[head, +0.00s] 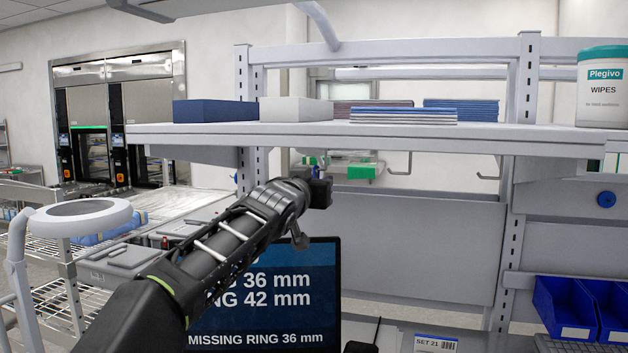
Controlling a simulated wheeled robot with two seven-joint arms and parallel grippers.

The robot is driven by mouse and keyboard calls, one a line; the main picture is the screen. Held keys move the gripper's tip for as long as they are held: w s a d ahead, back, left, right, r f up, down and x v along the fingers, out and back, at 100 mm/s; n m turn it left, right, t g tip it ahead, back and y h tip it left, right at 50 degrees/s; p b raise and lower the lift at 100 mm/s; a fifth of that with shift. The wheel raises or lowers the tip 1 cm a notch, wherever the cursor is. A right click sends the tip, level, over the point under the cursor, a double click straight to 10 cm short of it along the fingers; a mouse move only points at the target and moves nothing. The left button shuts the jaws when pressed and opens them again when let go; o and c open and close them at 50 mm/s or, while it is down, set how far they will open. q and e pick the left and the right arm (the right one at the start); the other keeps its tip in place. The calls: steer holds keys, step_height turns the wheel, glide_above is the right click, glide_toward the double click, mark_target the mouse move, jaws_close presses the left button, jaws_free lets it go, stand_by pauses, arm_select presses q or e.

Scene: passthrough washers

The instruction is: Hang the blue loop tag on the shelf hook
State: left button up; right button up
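My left arm reaches in from the lower left, and its gripper (319,190) is just below the front edge of the shelf (330,131). It points away from me, so its fingers are mostly hidden and I cannot tell whether they hold anything. A wire hook (400,170) hangs under the shelf to the right of the gripper, apart from it. A second hook (488,177) hangs further right, near the upright. I cannot make out the blue loop tag for certain. A small blue patch shows by the gripper, too small to identify. My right gripper is not in view.
A screen (265,310) stands behind my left forearm. Blue and white boxes, flat stacks and a wipes tub (603,88) stand on the shelf. A round blue disc (606,199) is on the right panel, above blue bins (565,308). Space before the grey back panel (420,245) looks clear.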

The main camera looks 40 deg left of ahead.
arm_select(q)
jaws_close()
stand_by(0.6)
jaws_free()
steer(key=shift+o, duration=0.2)
steer(key=o, duration=0.6)
steer(key=shift+s+d, duration=0.1)
steer(key=shift+s, duration=0.1)
